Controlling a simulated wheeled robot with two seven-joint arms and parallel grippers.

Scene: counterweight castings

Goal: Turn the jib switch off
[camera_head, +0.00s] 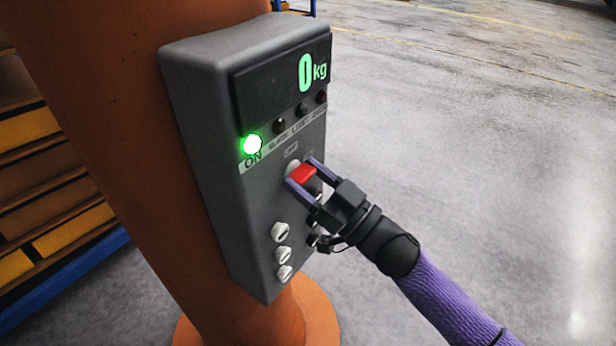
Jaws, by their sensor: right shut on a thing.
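The jib switch is a red knob (302,174) on the front of a grey control box (215,150). My right gripper (306,177) comes in from the lower right and is shut on the red knob, with a finger on each side of it. The fingers partly hide the knob and the label by it. A green lamp (252,144) marked ON is lit on the box. The display (285,80) above reads 0 kg in green. My left gripper is not in view.
The box is fixed to a thick orange column (110,110). Several white knobs (281,232) sit below the switch, close to my gripper. Three dark lamps (301,109) are unlit. Shelving (60,205) stands at the left. The concrete floor (480,150) at the right is clear.

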